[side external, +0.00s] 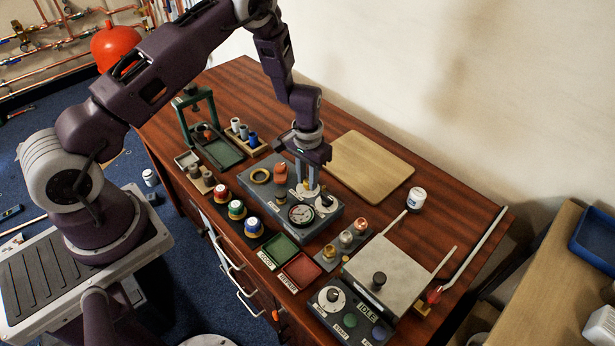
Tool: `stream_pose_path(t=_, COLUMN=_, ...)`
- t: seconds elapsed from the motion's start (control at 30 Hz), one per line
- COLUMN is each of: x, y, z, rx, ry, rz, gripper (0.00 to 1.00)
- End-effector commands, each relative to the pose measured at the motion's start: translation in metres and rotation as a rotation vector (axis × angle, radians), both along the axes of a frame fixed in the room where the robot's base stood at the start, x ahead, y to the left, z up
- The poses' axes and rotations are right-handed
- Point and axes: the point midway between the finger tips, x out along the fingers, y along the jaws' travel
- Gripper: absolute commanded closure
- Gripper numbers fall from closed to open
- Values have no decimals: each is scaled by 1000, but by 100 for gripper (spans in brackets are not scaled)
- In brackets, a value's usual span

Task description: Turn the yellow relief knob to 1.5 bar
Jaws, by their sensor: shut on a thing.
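A grey test panel (268,207) stands on the wooden bench, with a round dial gauge (301,215) on its front part. My gripper (308,187) points straight down over the panel, just behind the gauge. It is shut on the yellow relief knob (313,193). Only a small yellow patch of the knob shows below the fingers. The knob's pointer and scale are too small or hidden to read, and so is the gauge's needle reading.
An orange part (280,172) and a brass ring (260,176) sit on the panel left of my gripper. Green (279,250) and red (301,271) trays lie in front. A wooden board (370,168) lies behind, clear.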

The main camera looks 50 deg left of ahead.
Motion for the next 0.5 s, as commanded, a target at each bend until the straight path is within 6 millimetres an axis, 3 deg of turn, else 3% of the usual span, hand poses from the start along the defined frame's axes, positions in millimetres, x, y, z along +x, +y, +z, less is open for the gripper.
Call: stream_pose_path(t=0.5, x=1, y=-1, z=1, rx=0, ry=-1, rz=489, gripper=100)
